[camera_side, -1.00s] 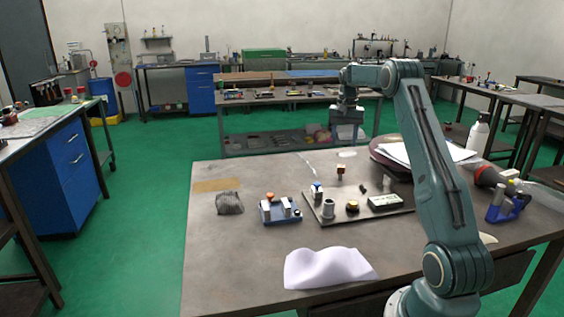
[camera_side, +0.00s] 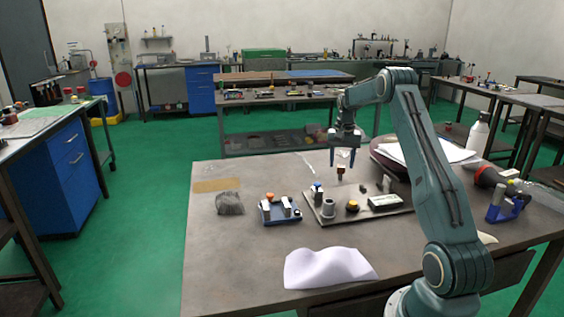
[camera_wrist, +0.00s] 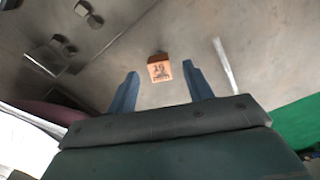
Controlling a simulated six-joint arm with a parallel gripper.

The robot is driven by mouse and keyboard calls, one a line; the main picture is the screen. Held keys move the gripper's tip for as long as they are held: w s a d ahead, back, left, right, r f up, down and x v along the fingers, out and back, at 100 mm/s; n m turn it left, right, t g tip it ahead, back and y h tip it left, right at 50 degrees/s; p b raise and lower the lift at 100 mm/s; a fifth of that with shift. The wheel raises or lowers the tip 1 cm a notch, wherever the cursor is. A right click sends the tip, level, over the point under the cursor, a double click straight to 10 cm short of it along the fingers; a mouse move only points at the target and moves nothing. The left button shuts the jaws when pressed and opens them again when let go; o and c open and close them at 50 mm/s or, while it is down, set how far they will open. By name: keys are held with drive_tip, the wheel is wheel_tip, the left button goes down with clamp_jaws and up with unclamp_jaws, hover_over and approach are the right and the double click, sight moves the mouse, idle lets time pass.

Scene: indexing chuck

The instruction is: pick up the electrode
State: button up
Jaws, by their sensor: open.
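The electrode appears to be the small copper-brown block (camera_side: 340,171) at the back of the workbench, behind the dark fixture plate. In the wrist view the block (camera_wrist: 159,70) shows a copper-coloured top with dark markings. My gripper (camera_side: 344,160) is open above the block, its fingers pointing down. In the wrist view the block sits between the fingertips of my gripper (camera_wrist: 160,72), with a gap on each side. I cannot tell exactly how high the fingertips are over it.
White papers (camera_side: 430,151) lie at right. A white cloth (camera_side: 328,269) lies at the front edge.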

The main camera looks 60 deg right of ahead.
sight(341, 166)
drive_tip(key=shift+f, duration=2.2)
clamp_jaws()
drive_tip(key=shift+r, duration=0.1)
drive_tip(key=shift+r, duration=0.15)
wheel_tip(341, 166, up, 20)
drive_tip(key=shift+f, duration=0.2)
